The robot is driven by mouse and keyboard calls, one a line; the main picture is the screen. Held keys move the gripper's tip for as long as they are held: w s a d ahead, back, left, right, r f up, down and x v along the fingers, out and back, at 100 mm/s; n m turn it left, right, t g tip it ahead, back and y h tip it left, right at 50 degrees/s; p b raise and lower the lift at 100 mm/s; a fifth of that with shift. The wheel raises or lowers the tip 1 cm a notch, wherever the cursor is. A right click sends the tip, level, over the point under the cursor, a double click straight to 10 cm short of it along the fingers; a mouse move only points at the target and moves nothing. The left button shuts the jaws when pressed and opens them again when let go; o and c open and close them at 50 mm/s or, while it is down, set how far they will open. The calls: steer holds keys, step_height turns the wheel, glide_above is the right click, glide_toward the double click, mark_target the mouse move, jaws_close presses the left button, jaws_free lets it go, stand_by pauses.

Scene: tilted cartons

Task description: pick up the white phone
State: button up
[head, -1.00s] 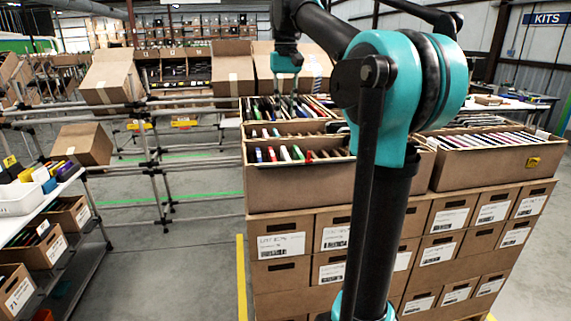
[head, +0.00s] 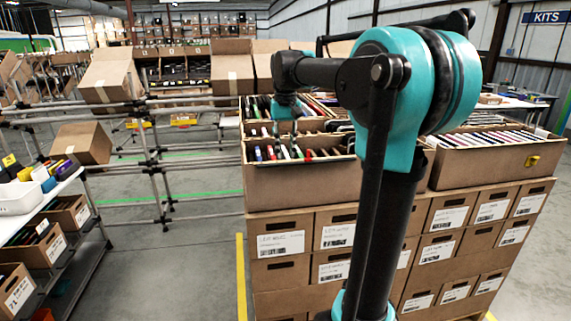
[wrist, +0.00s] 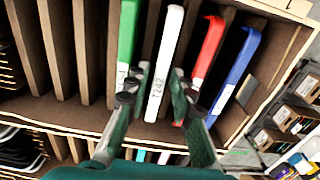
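The white phone (wrist: 164,66) stands on edge in a carton slot in the wrist view, with a printed label on its near end. My gripper (wrist: 161,82) is open, with one finger on each side of the white phone's near end. Small gaps seem to show between the fingers and the phone. In the head view my gripper (head: 291,132) is down at the front carton (head: 300,187), and the white phone is too small to pick out there.
A green phone (wrist: 128,42) stands left of the white one, close to the left finger. A red phone (wrist: 208,52) and a blue phone (wrist: 237,74) stand to the right. Cardboard dividers (wrist: 60,50) and the carton's front wall (wrist: 62,112) are close by.

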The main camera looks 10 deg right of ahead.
steer(key=shift+f, duration=0.25)
steer(key=shift+c, duration=0.6)
jaws_close()
steer(key=shift+r, duration=0.15)
